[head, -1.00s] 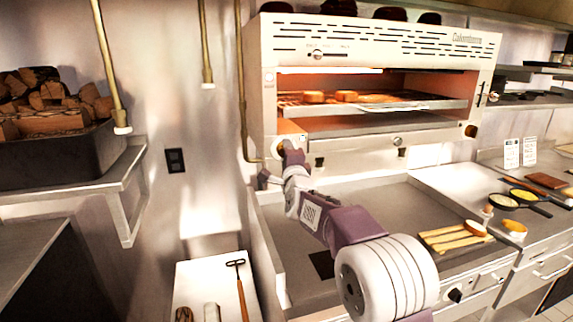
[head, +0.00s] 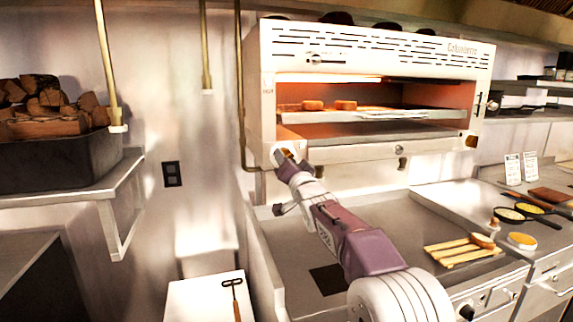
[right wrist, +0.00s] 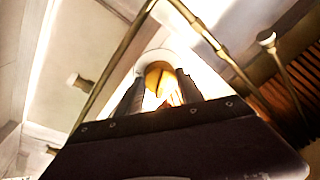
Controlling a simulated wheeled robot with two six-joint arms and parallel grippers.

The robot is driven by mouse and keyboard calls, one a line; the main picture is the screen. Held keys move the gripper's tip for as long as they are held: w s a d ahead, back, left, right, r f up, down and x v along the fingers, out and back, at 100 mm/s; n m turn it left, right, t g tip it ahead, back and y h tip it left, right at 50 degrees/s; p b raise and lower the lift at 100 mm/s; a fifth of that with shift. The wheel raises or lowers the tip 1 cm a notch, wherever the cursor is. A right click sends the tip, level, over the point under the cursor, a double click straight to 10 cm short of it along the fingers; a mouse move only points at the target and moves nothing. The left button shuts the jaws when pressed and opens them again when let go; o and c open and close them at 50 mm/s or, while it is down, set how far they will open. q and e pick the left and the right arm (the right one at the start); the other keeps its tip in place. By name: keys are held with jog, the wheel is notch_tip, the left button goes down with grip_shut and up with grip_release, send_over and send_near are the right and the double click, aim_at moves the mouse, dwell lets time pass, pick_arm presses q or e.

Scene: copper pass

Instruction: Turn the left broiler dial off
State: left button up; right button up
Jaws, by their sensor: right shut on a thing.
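The broiler (head: 370,48) stands on the far side of the counter with its front open and glowing. Its left dial, a brass-coloured knob (right wrist: 155,77), shows between the fingers of my right gripper (right wrist: 158,88) in the right wrist view, on a round pale base. In the head view my right gripper (head: 284,158) is at the lower left corner of the broiler front, shut on the dial and covering most of it. The dial's exact angle is hard to read. My left gripper is not in view.
Another brass-coloured dial (head: 471,141) sits at the broiler's lower right. A griddle (head: 420,215) lies below, with pale strips of food (head: 462,250). Pans (head: 540,209) stand at the right. A brass pipe (head: 240,90) runs close left of the broiler.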

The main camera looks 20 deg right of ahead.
jog(key=n+y+p, duration=0.1)
jog(key=n+p, duration=0.1)
jog(key=n, duration=0.3)
jog(key=n+y+p, duration=0.1)
jog(key=n, duration=0.4)
jog(key=n+g+p, duration=0.1)
jog(key=n+p, duration=0.1)
jog(key=n, duration=0.2)
jog(key=shift+d+n+y+p, duration=0.2)
jog(key=shift+n+y+p, duration=0.15)
jog(key=shift+n+y, duration=0.05)
jog(key=o, duration=1.4)
jog(key=shift+r, duration=0.1)
jog(key=s, duration=0.3)
jog(key=s+d+b, duration=0.1)
jog(key=s, duration=0.2)
jog(key=s+b, duration=0.1)
jog(key=s, duration=0.2)
jog(key=shift+d+f, duration=0.3)
jog(key=shift+f, duration=0.1)
